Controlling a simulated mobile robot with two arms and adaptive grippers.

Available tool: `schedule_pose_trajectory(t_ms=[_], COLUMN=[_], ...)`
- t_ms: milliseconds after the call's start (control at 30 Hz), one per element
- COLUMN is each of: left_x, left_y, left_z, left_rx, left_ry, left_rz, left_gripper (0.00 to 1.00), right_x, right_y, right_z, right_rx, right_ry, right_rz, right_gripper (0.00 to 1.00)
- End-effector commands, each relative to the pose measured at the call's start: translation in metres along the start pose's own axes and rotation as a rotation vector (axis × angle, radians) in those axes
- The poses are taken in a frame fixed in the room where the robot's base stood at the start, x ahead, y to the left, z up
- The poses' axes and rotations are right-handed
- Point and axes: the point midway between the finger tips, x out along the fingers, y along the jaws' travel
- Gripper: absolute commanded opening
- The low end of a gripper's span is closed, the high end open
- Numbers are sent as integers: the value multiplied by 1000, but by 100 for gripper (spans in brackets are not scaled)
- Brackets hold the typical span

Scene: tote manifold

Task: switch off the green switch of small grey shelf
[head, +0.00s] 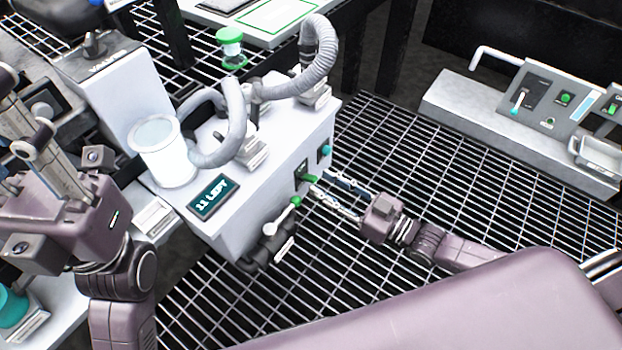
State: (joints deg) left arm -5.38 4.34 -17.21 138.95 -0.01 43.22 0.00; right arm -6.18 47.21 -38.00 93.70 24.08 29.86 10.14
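A light grey box-shaped unit (235,228) stands in the middle, with a display on its sloped top. Its right-hand face carries a small dark panel with a green switch (308,178). My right gripper (319,182) reaches in from the right. Its two fingers are apart, with the tips right beside the green switch; I cannot tell whether they touch it. Nothing shows held between them. My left gripper (28,135) is at the far left, pointing up and away from the unit. Its finger opening is not clear from this angle.
A white cup-like container (165,152) and grey ribbed hoses (318,58) sit on the unit. A lever with a white handle (284,215) is below the switch. Another grey console (520,122) with green controls stands at the right. Open grating floor lies between them.

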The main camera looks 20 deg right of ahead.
Motion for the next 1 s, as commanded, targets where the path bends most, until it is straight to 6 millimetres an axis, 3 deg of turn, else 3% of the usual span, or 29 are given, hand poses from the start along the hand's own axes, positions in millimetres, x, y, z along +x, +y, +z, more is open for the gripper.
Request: schedule_pose_trajectory(t_ms=[233, 567, 867, 1000], left_x=[4, 7, 7, 7], left_y=[2, 2, 2, 2], left_z=[-2, -3, -3, -3], left_rx=[6, 7, 6, 6], left_ry=[40, 45, 45, 45], left_rz=[16, 19, 19, 19], left_gripper=[32, 32, 32, 32], right_x=[33, 39, 38, 38], right_y=[0, 0, 0, 0], right_z=[2, 0, 0, 1], right_rx=[-1, 0, 0, 0], right_ry=[2, -1, -1, -1], right_rz=[-1, 0, 0, 0], right_gripper=[32, 32, 2, 0])
